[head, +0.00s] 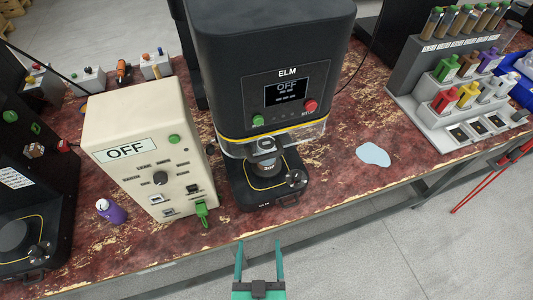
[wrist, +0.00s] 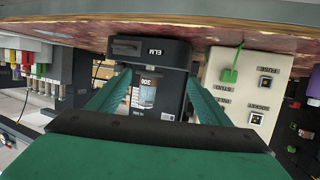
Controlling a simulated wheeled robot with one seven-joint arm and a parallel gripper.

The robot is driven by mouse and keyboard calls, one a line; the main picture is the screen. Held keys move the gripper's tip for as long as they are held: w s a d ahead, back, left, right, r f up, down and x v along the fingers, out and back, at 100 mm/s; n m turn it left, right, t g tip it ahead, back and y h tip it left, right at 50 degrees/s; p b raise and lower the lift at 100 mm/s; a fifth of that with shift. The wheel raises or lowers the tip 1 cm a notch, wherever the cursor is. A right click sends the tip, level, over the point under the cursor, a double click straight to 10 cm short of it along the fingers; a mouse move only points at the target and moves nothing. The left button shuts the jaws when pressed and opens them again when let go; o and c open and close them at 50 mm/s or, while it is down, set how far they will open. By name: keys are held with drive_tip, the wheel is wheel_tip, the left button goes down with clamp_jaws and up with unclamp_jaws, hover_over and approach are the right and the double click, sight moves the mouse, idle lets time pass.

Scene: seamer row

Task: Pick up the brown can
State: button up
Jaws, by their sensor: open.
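A small upright cylinder (head: 269,166) sits on the round plate of the black ELM machine (head: 272,60), under its clear guard. It has numbers on it and looks grey to dark; I cannot tell for sure that it is the brown can. It also shows in the wrist view (wrist: 146,96), where the picture is upside down, lying between my fingers in the image. My gripper (head: 259,243) is open and empty, in front of the table's front edge and short of the machine. In the wrist view my teal fingers (wrist: 157,78) frame the machine's opening.
A cream control box (head: 140,150) reading OFF stands left of the machine, with a green plug low on its front. A purple bottle (head: 111,211) is further left. A pale blue puddle (head: 373,155) lies to the right. A grey rack (head: 455,85) of vials and bottles stands at right.

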drive_tip(key=w+r+h, duration=0.1)
drive_tip(key=w+r, duration=0.2)
drive_tip(key=w, duration=1.1)
wheel_tip(320, 180, up, 9)
drive_tip(key=m+g+h, duration=0.2)
drive_tip(key=m+h, duration=0.1)
hover_over(268, 165)
drive_tip(key=s+a, duration=0.2)
drive_tip(key=x, duration=1)
drive_tip(key=shift+a+f, duration=0.15)
drive_tip(key=shift+f, duration=0.2)
drive_tip(key=shift+s, duration=0.1)
drive_tip(key=c, duration=1.3)
drive_tip(key=shift+c, duration=0.4)
drive_tip(key=shift+r, duration=0.15)
